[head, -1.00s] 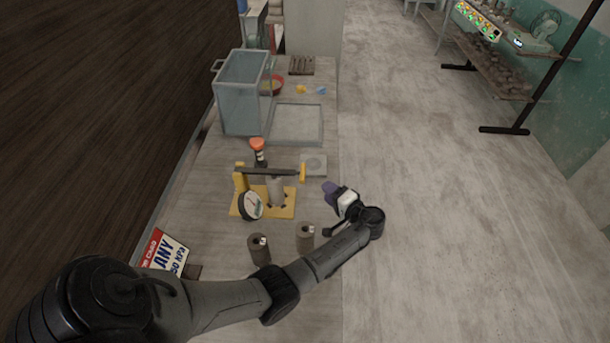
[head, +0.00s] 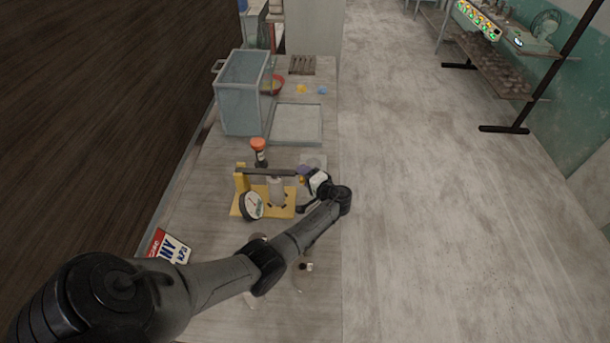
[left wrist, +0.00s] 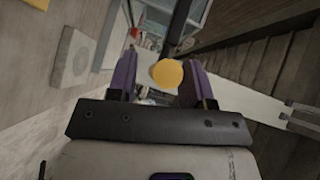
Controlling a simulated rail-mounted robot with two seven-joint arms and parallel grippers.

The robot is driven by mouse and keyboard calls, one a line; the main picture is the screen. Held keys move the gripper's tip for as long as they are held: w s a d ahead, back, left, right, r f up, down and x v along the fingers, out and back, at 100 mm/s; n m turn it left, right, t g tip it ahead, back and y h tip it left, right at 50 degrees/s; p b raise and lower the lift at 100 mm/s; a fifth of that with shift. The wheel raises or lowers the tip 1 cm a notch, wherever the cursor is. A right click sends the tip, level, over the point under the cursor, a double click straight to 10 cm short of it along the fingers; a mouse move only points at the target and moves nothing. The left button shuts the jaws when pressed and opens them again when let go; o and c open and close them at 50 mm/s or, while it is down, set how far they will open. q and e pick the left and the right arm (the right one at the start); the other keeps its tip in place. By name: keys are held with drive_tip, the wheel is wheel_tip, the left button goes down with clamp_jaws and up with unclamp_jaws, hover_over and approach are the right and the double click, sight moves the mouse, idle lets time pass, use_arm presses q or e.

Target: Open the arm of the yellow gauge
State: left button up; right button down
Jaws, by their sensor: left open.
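The yellow gauge stands on the bench, with a yellow base plate (head: 283,211), a yellow post (head: 241,178) at its left and a round white dial (head: 252,205) in front. Its dark arm (head: 262,171) lies level across the top of a grey-brown cylinder (head: 276,194). My left gripper (head: 303,173) is open at the arm's right end and covers its yellow tip in the head view. In the left wrist view the round yellow tip (left wrist: 167,73) sits between the two purple fingers, with a gap on the left; contact on the right is unclear.
A red-topped tool (head: 258,146) stands just behind the gauge arm. A clear bin (head: 243,95) and a grey tray (head: 296,124) are farther back. A sign (head: 170,246) is at front left. My arm partly hides cylinders in front (head: 304,268). Open floor lies right.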

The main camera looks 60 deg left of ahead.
use_arm(q)
drive_tip(key=shift+c, duration=0.4)
clamp_jaws()
